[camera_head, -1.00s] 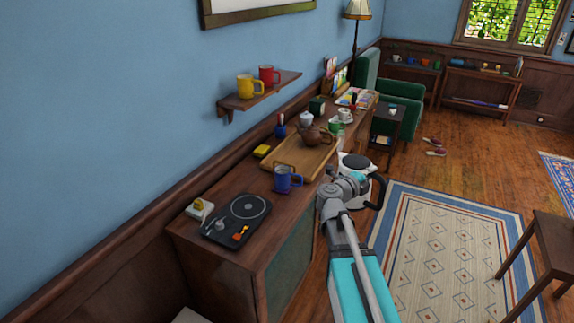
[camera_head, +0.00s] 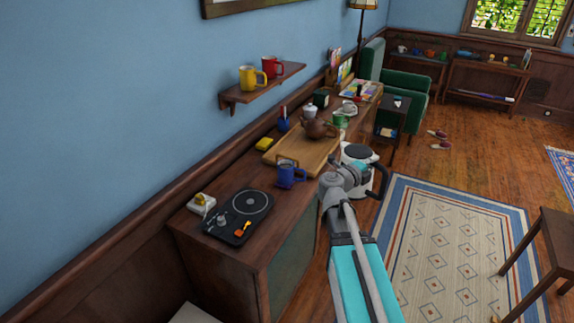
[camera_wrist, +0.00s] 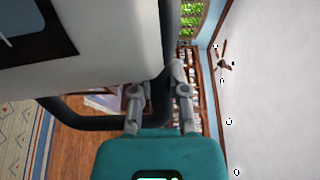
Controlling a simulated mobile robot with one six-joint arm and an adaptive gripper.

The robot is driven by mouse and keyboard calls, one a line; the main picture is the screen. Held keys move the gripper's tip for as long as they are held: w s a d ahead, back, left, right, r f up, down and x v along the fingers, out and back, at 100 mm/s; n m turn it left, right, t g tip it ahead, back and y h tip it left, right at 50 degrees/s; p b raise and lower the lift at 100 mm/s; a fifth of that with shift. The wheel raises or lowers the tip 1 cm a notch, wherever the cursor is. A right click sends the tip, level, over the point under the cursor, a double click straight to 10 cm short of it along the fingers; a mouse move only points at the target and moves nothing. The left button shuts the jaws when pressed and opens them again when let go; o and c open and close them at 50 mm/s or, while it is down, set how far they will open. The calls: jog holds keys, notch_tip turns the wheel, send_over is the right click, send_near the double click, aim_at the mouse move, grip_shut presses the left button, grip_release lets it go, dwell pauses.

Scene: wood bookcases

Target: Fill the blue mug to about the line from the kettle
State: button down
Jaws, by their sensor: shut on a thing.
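The blue mug (camera_head: 291,175) stands upright on the wooden cabinet, in front of the tray. Its inside and any line on it are too small to make out. The white kettle (camera_head: 356,153) with a black handle (camera_head: 383,181) is held beside the cabinet's right edge, to the right of the mug and apart from it. It looks about upright. My gripper (camera_wrist: 159,92) is shut on the kettle's handle; the kettle's white body (camera_wrist: 115,50) fills the upper left of the wrist view. My arm hides part of the kettle in the head view.
A wooden tray (camera_head: 273,154) with a brown teapot (camera_head: 317,128) lies behind the mug. A turntable (camera_head: 240,215) sits at the cabinet's near end. A wall shelf (camera_head: 284,83) holds yellow and red mugs. A small table (camera_head: 556,235) stands at right; the rug (camera_head: 440,240) is clear.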

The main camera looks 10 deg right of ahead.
jog(key=w+a+f+n+t+y+b, duration=0.3)
jog(key=w+a+f+b, duration=0.4)
jog(key=w+f+b, duration=0.4)
jog(key=shift+a+f+t+b, duration=0.2)
jog(key=shift+f+t+b, duration=0.3)
jog(key=shift+f+t, duration=0.1)
jog(key=shift+w+r, duration=0.1)
jog(key=shift+r, duration=0.05)
jog(key=w+a+r+n+g+p, duration=0.1)
jog(key=w+a+r+n+p, duration=0.4)
jog(key=w+n+p, duration=0.3)
jog(key=shift+a+r+g+y, duration=0.3)
jog(key=shift+a+r, duration=0.1)
jog(key=shift+a, duration=0.45)
jog(key=shift+w+a+n, duration=0.25)
jog(key=shift+w+n, duration=0.15)
jog(key=shift+w, duration=0.05)
dwell(0.4)
jog(key=shift+w+a+r+n+p, duration=0.75)
jog(key=shift+w+r+n+p, duration=0.1)
jog(key=shift+n+p, duration=0.15)
dwell(2.6)
